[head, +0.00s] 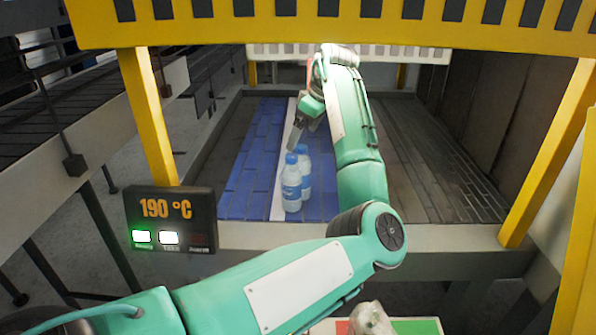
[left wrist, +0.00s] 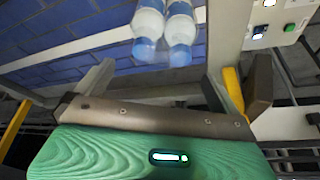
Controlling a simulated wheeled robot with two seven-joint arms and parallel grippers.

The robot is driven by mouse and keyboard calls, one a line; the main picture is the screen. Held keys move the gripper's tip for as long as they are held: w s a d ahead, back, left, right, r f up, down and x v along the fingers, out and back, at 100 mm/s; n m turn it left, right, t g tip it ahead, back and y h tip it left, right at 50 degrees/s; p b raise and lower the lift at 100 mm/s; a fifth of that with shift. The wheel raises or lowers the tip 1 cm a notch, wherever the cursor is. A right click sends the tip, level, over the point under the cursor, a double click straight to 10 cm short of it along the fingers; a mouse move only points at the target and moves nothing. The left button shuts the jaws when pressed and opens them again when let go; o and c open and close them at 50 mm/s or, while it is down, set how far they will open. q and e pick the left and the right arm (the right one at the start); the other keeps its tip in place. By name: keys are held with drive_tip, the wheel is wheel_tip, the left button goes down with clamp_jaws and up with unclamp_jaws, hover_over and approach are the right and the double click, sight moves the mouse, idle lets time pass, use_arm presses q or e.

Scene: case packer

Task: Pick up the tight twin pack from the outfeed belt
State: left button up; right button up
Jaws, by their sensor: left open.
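The twin pack (head: 292,188) is two clear bottles with blue caps and blue-and-white labels, close together and upright on the blue outfeed belt (head: 245,170). In the left wrist view the pack (left wrist: 165,22) is at the top, its caps toward my fingers. My left gripper (head: 297,132) is open, just above and behind the bottles in the head view. In the left wrist view its fingers (left wrist: 158,85) are spread wide, with nothing between them. I cannot tell whether film wraps the pack. My right gripper is not in view.
A yellow frame (head: 150,115) spans the belt, with a display (head: 170,220) reading 190 °C at its left post. A pale strip (head: 283,150) runs along the belt. The grey conveyor (head: 430,150) at right is empty. A wrapped-looking object (head: 370,318) sits at the bottom edge.

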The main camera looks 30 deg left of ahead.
sight(297, 150)
use_arm(q)
drive_tip(key=shift+s+a+f+p, duration=0.2)
drive_tip(key=shift+s+f+p, duration=0.2)
drive_tip(key=shift+f+p, duration=0.35)
drive_tip(key=x, duration=0.1)
drive_tip(key=p+x, duration=0.1)
drive_tip(key=x, duration=0.1)
drive_tip(key=p+x, duration=0.1)
drive_tip(key=shift+w+f, duration=0.2)
drive_tip(key=shift+w, duration=0.05)
drive_tip(key=shift+a+f+p, duration=0.1)
drive_tip(key=shift+f+p, duration=0.15)
drive_tip(key=shift+p, duration=0.05)
drive_tip(key=shift+f, duration=0.15)
drive_tip(key=c, duration=0.7)
drive_tip(key=shift+s, duration=0.1)
drive_tip(key=c, duration=1.1)
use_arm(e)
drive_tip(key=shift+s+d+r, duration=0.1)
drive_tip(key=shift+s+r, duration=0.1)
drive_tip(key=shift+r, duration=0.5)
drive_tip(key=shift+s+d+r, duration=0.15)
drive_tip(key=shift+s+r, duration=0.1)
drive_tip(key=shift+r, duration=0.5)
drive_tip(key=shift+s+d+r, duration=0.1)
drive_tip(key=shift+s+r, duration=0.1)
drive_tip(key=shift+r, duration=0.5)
